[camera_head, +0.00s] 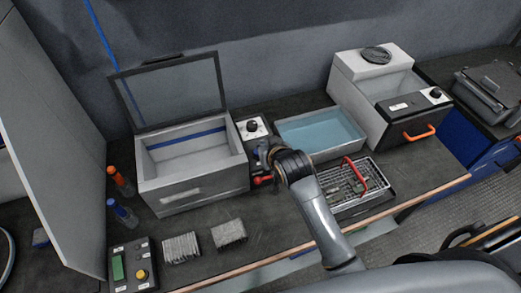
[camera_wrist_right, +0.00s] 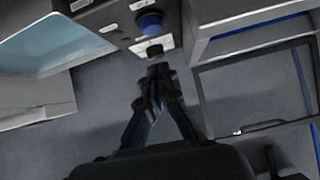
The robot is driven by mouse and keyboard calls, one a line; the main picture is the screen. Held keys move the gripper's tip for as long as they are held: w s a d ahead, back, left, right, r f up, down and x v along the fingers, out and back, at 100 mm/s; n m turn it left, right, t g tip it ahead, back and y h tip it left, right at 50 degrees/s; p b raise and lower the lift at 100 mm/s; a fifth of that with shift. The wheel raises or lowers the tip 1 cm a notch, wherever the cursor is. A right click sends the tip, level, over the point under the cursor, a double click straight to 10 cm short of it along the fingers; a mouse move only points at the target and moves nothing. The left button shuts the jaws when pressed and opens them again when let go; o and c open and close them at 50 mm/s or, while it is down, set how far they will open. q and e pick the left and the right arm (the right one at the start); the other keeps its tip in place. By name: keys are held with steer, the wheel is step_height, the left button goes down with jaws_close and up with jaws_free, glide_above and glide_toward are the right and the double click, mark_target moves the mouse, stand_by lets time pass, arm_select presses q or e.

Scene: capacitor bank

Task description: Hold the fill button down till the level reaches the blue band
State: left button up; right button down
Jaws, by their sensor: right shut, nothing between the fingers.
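The open tank (camera_head: 190,187) stands left of centre with its glass lid raised. A blue band (camera_head: 187,139) runs along its inner back wall; a blue stripe also shows inside it in the right wrist view (camera_wrist_right: 262,28). I see no clear liquid surface below the band. The control panel beside the tank carries a black knob (camera_head: 252,126). My left gripper is out of view.
A tray of pale blue liquid (camera_head: 320,132) lies right of the panel. A wire rack with a red handle (camera_head: 356,174) sits in front of it. A lidded machine (camera_head: 377,75) stands farther right. Bottles (camera_head: 122,212), a meter box (camera_head: 132,263) and grey blocks (camera_head: 229,233) occupy the left front.

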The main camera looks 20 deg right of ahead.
steer(key=f, duration=0.1)
steer(key=w+f, duration=0.1)
steer(key=f, duration=0.1)
steer(key=w+f, duration=0.1)
steer(key=shift+a+f+p, duration=0.1)
steer(key=shift+f+p, duration=0.1)
steer(key=shift+p, duration=0.15)
steer(key=shift+f, duration=0.35)
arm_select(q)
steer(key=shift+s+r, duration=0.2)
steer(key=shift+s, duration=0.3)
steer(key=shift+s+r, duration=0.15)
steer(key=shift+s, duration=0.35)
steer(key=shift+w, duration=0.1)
arm_select(e)
steer(key=shift+f, duration=0.15)
steer(key=shift+f+b, duration=0.3)
steer(key=shift+f, duration=0.65)
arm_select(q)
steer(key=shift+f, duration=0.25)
arm_select(e)
steer(key=shift+s, duration=0.1)
steer(key=shift+s+f, duration=0.15)
steer(key=shift+f, duration=0.2)
steer(key=shift+r, duration=0.1)
stand_by(3.2)
